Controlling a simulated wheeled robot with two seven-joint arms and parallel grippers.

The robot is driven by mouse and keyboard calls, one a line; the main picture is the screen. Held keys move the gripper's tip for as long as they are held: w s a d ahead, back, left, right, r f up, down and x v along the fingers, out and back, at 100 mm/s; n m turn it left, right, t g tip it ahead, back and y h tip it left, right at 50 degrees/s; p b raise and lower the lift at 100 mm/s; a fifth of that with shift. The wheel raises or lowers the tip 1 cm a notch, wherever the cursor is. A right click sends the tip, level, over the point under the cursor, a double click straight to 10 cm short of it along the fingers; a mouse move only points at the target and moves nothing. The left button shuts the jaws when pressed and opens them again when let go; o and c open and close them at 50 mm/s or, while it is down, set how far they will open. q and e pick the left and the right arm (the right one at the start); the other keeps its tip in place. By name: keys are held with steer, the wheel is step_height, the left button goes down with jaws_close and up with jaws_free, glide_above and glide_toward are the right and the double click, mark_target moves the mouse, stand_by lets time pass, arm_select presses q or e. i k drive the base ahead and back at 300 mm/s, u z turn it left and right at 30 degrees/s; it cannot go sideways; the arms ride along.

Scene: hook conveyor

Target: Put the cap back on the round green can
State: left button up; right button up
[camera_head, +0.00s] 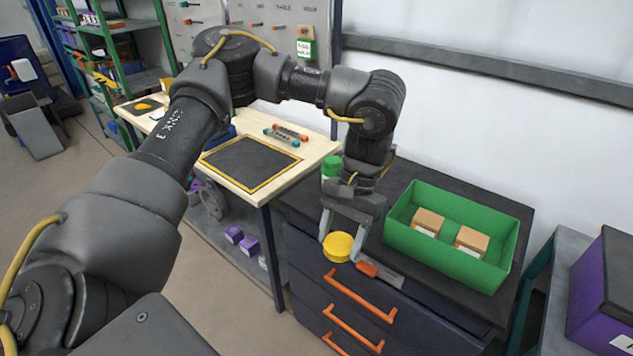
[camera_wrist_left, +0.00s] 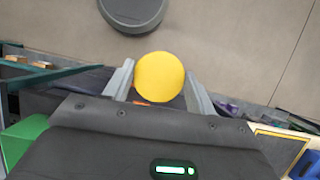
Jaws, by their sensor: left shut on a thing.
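A round yellow cap (camera_head: 338,246) is held between the fingertips of my left gripper (camera_head: 342,241), in front of the dark cabinet's front edge in the head view. In the left wrist view the cap (camera_wrist_left: 160,77) is a full yellow disc between the two grey fingers. The round green can (camera_head: 330,168) stands on the cabinet top behind my left gripper. My wrist and gripper hide part of it, and its top shows green. My right gripper is in neither view.
A green crate (camera_head: 440,259) with two cardboard boxes stands on the cabinet top (camera_head: 400,178) to the right. An orange-and-grey tool (camera_head: 368,269) lies near its front edge. A wooden table (camera_head: 318,153) with a black mat is to the left.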

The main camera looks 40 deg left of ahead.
mark_target(331, 167)
steer(key=u, duration=0.5)
steer(key=k, duration=0.6)
steer(key=u, duration=0.95)
steer(key=i, duration=1.3)
steer(key=z, duration=0.75)
